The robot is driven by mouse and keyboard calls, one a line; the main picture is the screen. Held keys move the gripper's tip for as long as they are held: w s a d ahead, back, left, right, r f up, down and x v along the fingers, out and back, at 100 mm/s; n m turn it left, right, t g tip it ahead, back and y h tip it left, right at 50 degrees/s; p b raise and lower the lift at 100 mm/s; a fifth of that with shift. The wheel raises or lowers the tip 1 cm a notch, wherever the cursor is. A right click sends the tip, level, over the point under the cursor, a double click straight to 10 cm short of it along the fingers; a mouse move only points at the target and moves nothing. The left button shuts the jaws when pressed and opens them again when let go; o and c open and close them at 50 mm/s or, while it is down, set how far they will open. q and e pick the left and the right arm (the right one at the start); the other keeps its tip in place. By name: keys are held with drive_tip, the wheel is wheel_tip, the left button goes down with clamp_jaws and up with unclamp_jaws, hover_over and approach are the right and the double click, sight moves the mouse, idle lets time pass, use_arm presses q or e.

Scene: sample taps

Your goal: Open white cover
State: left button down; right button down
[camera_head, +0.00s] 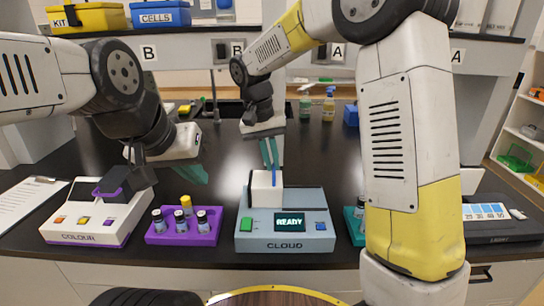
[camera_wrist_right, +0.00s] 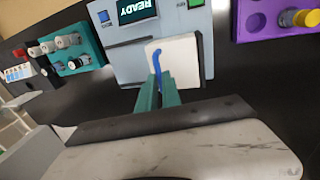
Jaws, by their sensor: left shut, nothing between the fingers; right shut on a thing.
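The white cover (camera_head: 262,196) stands on the grey-blue CLOUD device (camera_head: 315,243), whose screen reads READY. It also shows in the right wrist view (camera_wrist_right: 185,58). A blue handle (camera_head: 274,178) is on the cover, seen as a bent blue bar in the right wrist view (camera_wrist_right: 157,60). My right gripper (camera_head: 271,160) is above the cover, its teal fingers shut on the blue handle. I cannot tell whether the cover is lifted at all. My left gripper (camera_head: 190,173) is shut and empty, above the table behind the purple rack.
Left of the CLOUD device are a purple vial rack (camera_head: 183,236) and the white COLOUR device (camera_head: 85,227) with a dark lid. A teal rack (camera_wrist_right: 88,48) is partly hidden behind my right arm in the head view. Bottles (camera_head: 328,104) stand farther back. Open table lies behind the devices.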

drive_tip(key=shift+d, duration=0.1)
idle(0.4)
drive_tip(key=d, duration=0.9)
drive_tip(key=shift+d, duration=0.15)
drive_tip(key=shift+r, duration=0.1)
drive_tip(key=c, duration=1.5)
unclamp_jaws()
drive_tip(key=r, duration=0.2)
drive_tip(key=a+r, duration=0.1)
drive_tip(key=r, duration=0.4)
drive_tip(key=shift+a+r, duration=0.3)
